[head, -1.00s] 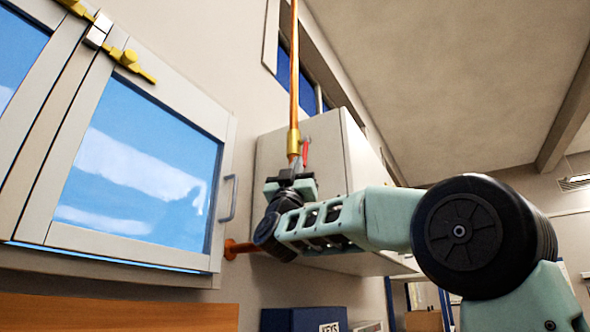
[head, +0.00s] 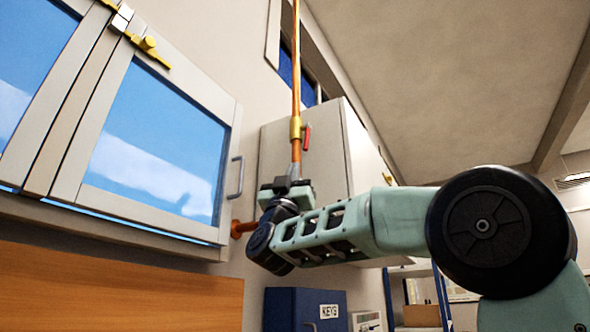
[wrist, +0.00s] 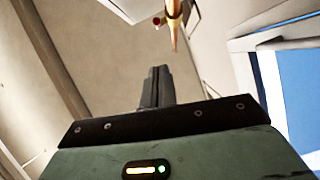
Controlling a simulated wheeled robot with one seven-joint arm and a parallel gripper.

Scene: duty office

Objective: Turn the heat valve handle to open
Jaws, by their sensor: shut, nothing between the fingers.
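The heat valve has a brass body (head: 295,128) on a vertical copper pipe (head: 296,60). Its red handle (head: 307,137) hangs beside the body on the right, roughly in line with the pipe. My gripper (head: 293,170) is just below the valve, in front of the lower pipe, apart from the handle. In the wrist view my gripper (wrist: 158,72) has its fingers together and empty, pointing up towards the pipe (wrist: 173,30). A small red end of the handle (wrist: 156,22) shows left of the pipe, beyond the fingertips.
A pale wall cabinet (head: 358,170) stands right behind the pipe. A glazed cabinet (head: 160,145) with a grey pull handle (head: 235,175) is at left. A copper pipe stub (head: 242,228) leaves the wall beneath it. A blue key box (head: 290,309) sits below my arm.

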